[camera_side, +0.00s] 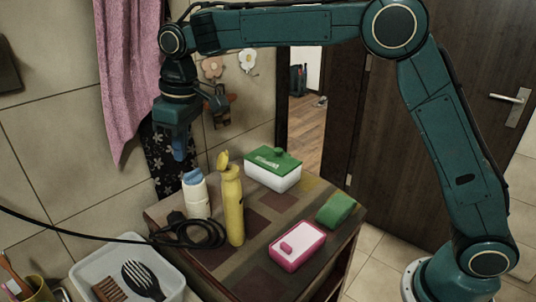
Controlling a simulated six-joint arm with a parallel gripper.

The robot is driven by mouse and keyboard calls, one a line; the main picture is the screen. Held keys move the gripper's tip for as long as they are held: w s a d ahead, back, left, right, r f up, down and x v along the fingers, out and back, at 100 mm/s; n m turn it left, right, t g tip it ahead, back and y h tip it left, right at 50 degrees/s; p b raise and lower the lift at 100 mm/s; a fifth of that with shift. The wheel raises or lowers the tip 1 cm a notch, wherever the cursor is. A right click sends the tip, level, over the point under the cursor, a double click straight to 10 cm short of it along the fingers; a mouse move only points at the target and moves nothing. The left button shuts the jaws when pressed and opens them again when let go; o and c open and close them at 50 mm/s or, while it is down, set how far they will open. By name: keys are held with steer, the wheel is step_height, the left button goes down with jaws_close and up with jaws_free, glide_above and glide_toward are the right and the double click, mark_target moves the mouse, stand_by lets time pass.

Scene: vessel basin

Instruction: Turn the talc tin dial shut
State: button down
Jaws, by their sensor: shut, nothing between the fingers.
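The talc tin seems to be the white cylinder (196,197) with a blue top (193,176), standing upright at the back left of the table. The blue top looks tilted or raised on one side; I cannot tell how far its dial is turned. My gripper (179,157) points down just above and slightly left of the blue top. Its fingers are shut with nothing between them, and a small gap seems to show between them and the top.
A yellow bottle (234,207) with its cap flipped up stands close right of the tin. A black coiled cable (190,234) lies in front. Behind is a green-lidded white box (273,170); at right are a pink case (297,244) and green sponge (336,209). A tray (90,268) holds brushes.

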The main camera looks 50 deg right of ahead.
steer(key=shift+r, duration=1.9)
steer(key=s+d+r+m+t, duration=0.1)
steer(key=s+d+r+m, duration=0.15)
steer(key=s+d, duration=0.45)
steer(key=s+d+r+m+t, duration=0.1)
steer(key=s+d+r, duration=0.2)
steer(key=s+d, duration=0.4)
steer(key=s+d+f+m+t, duration=0.1)
steer(key=s+d+f, duration=0.2)
steer(key=s, duration=0.6)
steer(key=s+d+f+m+t, duration=0.1)
steer(key=s+f, duration=0.4)
steer(key=s, duration=0.5)
steer(key=shift+s+d+h, duration=0.2)
steer(key=shift+d+h, duration=0.2)
steer(key=shift+d, duration=0.5)
